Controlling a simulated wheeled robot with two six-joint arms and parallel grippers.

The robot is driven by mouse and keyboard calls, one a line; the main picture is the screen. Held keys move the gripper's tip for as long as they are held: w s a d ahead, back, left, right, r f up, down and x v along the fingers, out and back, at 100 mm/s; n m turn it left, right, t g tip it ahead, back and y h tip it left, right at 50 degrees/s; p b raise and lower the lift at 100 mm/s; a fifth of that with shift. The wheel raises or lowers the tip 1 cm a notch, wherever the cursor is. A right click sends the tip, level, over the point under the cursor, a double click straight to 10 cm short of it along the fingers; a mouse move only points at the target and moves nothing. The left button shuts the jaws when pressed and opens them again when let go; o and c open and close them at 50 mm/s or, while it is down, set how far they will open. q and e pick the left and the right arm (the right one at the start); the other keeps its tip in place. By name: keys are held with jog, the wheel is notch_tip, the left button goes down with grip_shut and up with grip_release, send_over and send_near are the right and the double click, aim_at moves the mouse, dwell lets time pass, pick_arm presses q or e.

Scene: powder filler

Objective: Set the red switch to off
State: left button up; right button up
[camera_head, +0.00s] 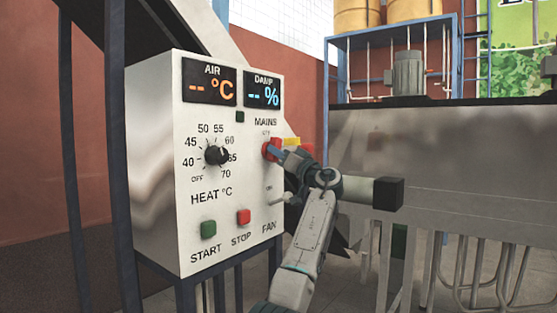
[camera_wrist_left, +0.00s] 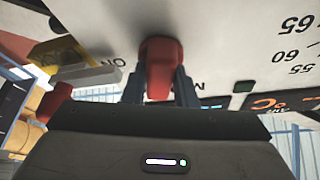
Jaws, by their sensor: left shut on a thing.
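The red switch (camera_head: 268,150) sits on the right part of a white control panel (camera_head: 165,225), below the word MAINS. My left gripper (camera_head: 275,151) is at the switch, its arm rising from the bottom of the head view. In the left wrist view, the red switch (camera_wrist_left: 160,62) stands between the two dark fingers of the left gripper (camera_wrist_left: 160,85), which is shut on it. A label on the panel beside it is partly hidden. My right gripper is not in view.
The panel also carries a black heat dial (camera_head: 216,155), a green start button (camera_head: 208,229), a red stop button (camera_head: 244,216) and a small fan lever (camera_head: 276,201). A yellow part (camera_head: 291,141) projects at its right edge. A large metal machine (camera_head: 450,160) stands to the right.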

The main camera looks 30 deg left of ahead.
pick_arm(q)
jog(key=shift+w+n+g+y+p, duration=0.15)
jog(key=shift+n+g, duration=0.6)
jog(key=shift+n, duration=0.75)
jog(key=shift+s+n+g+y+p, duration=0.15)
jog(key=shift+n+g, duration=0.6)
jog(key=shift+n, duration=0.75)
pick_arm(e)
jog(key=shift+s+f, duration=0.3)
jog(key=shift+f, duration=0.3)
pick_arm(q)
jog(key=shift+w+f, duration=0.1)
jog(key=o, duration=1)
jog(key=b+v, duration=0.2)
jog(key=v, duration=0.8)
jog(key=shift+d+f, duration=0.15)
jog(key=shift+d, duration=0.25)
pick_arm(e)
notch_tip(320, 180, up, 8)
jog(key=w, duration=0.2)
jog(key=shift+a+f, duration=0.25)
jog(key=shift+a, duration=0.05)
